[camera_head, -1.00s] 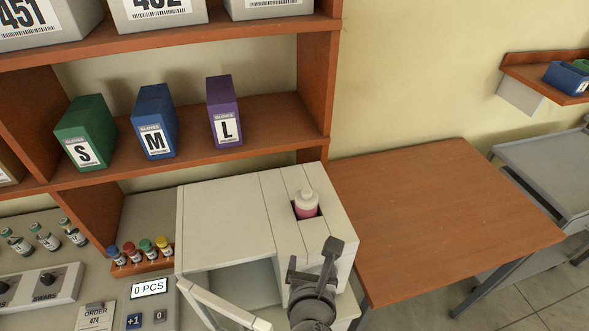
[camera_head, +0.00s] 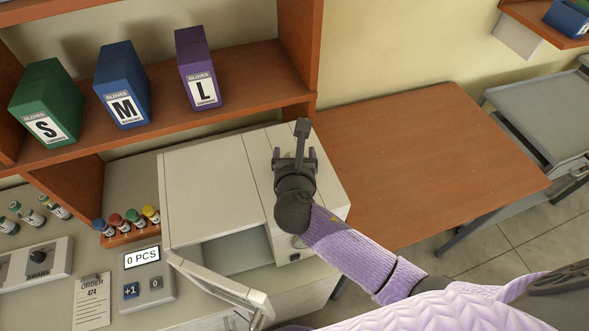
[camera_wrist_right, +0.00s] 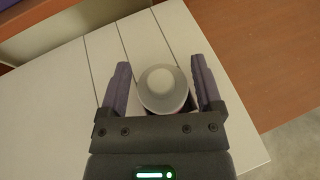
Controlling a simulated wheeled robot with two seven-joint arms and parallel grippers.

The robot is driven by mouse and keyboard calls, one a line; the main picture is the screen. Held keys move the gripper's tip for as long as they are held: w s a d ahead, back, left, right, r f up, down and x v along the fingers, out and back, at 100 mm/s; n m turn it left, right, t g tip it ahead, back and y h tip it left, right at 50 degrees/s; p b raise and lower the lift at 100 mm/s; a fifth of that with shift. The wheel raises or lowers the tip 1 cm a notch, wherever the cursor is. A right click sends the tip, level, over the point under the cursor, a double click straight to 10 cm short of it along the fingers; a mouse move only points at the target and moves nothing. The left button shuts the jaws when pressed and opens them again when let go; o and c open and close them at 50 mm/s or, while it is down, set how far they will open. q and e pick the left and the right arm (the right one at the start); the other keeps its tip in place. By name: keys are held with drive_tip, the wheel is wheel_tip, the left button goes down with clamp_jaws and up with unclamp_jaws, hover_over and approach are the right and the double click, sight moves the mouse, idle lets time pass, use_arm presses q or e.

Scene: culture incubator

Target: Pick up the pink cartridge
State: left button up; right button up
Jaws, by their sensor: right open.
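The cartridge (camera_wrist_right: 161,88) shows in the right wrist view as a round white cap seen from above, standing in its slot in the white incubator's top. In the head view now it is hidden behind my right gripper (camera_head: 296,150). My right gripper is open in the right wrist view (camera_wrist_right: 162,85), with one dark finger on each side of the cap. I cannot tell whether either finger touches it. The white incubator (camera_head: 210,190) stands on the bench with its front door (camera_head: 222,285) swung open. My left gripper is not in view.
Glove boxes, green (camera_head: 47,105), blue (camera_head: 122,85) and purple (camera_head: 198,70), stand on the shelf above. Several capped vials (camera_head: 130,220) and a counter (camera_head: 147,280) sit left of the incubator. A bare wooden table (camera_head: 420,160) lies to the right.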

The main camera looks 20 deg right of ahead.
drive_tip(key=c, duration=1)
clamp_jaws()
drive_tip(key=shift+s+f, duration=0.1)
